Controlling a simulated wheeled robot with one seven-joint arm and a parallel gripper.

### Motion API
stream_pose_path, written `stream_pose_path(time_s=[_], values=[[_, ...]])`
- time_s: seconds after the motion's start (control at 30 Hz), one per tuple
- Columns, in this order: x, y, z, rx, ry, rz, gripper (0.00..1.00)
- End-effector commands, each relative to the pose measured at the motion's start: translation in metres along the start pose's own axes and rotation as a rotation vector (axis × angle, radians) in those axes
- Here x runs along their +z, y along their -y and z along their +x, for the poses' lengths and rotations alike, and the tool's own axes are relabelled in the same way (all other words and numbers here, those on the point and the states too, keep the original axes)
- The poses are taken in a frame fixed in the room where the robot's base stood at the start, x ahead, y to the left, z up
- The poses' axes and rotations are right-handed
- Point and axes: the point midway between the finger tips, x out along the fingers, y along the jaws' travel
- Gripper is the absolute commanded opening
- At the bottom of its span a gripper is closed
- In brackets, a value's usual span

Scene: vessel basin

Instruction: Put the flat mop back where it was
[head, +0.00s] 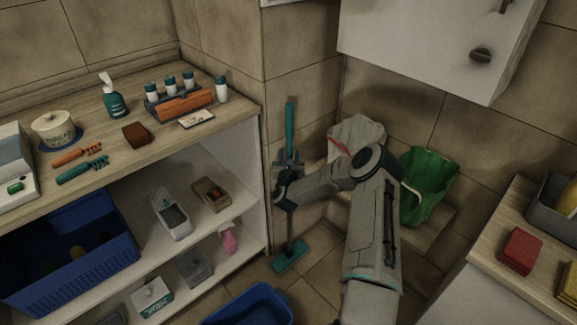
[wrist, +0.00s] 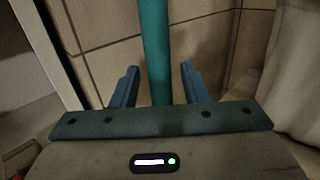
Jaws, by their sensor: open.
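The flat mop (head: 289,125) stands upright in the corner beside the shelf unit, with a teal handle and a teal flat head (head: 290,257) on the floor. My gripper (head: 289,160) is at the upper part of the handle. In the wrist view, the teal handle (wrist: 155,50) runs between the two blue fingers of my gripper (wrist: 157,80), with a visible gap on each side. The fingers are open and do not grip the handle. My gripper and arm hide part of the handle in the head view.
A wooden shelf unit (head: 240,110) stands left of the mop, with bottles and brushes on top. A blue tub (head: 250,303) is on the floor in front. A green bag (head: 428,180) and a pale sack (head: 352,135) are to the right. A white cabinet (head: 420,45) hangs above.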

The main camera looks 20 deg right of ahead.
Motion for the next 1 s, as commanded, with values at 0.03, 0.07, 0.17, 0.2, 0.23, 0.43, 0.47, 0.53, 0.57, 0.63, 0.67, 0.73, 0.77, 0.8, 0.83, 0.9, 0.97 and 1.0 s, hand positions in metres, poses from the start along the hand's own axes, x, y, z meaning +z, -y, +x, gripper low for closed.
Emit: stream_pose_path(time_s=[0.03,0.07,0.17,0.2,0.23,0.43,0.47,0.53,0.57,0.63,0.67,0.73,0.77,0.8,0.83,0.9,0.97,1.0], values=[[-0.001,0.000,-0.006,0.001,-0.002,0.000,0.41],[-0.001,0.000,-0.009,0.001,-0.002,0.000,0.41],[-0.001,0.000,-0.025,0.001,-0.003,0.001,0.41],[-0.001,0.000,-0.032,0.001,-0.004,0.001,0.41],[-0.002,0.000,-0.039,0.002,-0.005,0.001,0.41],[-0.002,0.000,-0.078,0.002,-0.004,0.000,0.41],[-0.002,0.000,-0.083,0.002,-0.003,0.000,0.41],[-0.001,0.000,-0.094,0.002,-0.003,0.001,0.41],[-0.001,0.000,-0.098,0.002,-0.003,0.001,0.41],[-0.001,0.000,-0.106,0.001,-0.002,0.001,0.41],[-0.001,0.000,-0.109,0.001,-0.002,0.001,0.41],[-0.001,0.000,-0.114,0.001,-0.001,0.000,0.41],[0.000,0.000,-0.116,0.002,-0.001,-0.001,0.41],[0.001,-0.002,-0.117,0.008,-0.003,-0.010,0.41],[0.002,-0.003,-0.118,0.017,-0.004,-0.023,0.41],[0.006,-0.012,-0.118,0.059,-0.015,-0.081,0.41],[0.012,-0.024,-0.118,0.117,-0.028,-0.166,0.41],[0.016,-0.033,-0.118,0.166,-0.039,-0.242,0.41]])
